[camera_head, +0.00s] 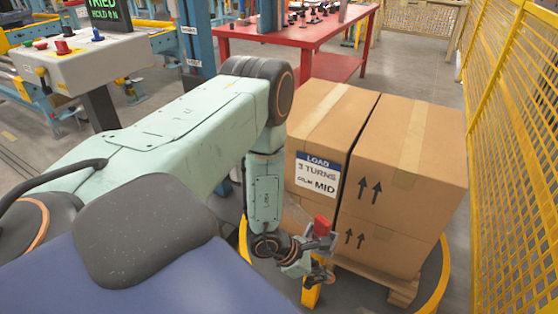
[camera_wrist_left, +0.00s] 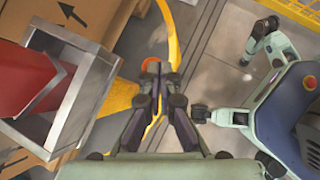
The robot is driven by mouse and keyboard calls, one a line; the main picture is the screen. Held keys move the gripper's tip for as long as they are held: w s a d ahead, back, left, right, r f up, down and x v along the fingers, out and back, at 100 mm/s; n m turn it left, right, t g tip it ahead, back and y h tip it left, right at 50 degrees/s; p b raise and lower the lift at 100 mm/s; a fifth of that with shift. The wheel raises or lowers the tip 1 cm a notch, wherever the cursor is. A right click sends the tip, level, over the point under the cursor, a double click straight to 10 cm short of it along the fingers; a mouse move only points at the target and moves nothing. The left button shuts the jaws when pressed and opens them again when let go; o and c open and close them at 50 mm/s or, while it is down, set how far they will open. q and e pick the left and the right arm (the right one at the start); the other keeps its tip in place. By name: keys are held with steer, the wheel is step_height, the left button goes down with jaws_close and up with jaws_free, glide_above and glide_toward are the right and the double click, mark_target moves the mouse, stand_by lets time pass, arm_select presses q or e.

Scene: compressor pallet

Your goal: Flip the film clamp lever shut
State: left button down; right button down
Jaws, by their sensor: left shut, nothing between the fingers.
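A red part (camera_head: 321,225) sits in a grey metal bracket (camera_head: 326,241) by the front of the boxed load. It shows large at the left of the left wrist view as a red block (camera_wrist_left: 22,78) in an open metal frame (camera_wrist_left: 84,103). My left gripper (camera_head: 318,274) is low beside the pallet, just below this bracket. Its fingers (camera_wrist_left: 158,76) are together and empty. A small orange round end (camera_wrist_left: 151,66) shows right at the fingertips; I cannot tell if they touch it. Which part is the clamp lever is not clear. My right gripper does not show.
Cardboard boxes (camera_head: 400,160) stand on a wooden pallet (camera_head: 388,283) inside a yellow floor ring (camera_head: 437,285). A yellow mesh fence (camera_head: 515,140) closes the right side. A control console (camera_head: 85,60) and a red table (camera_head: 300,40) stand behind.

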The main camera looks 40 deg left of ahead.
arm_select(q)
steer(key=shift+d, duration=0.15)
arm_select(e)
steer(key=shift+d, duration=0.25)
arm_select(q)
steer(key=shift+r, duration=0.1)
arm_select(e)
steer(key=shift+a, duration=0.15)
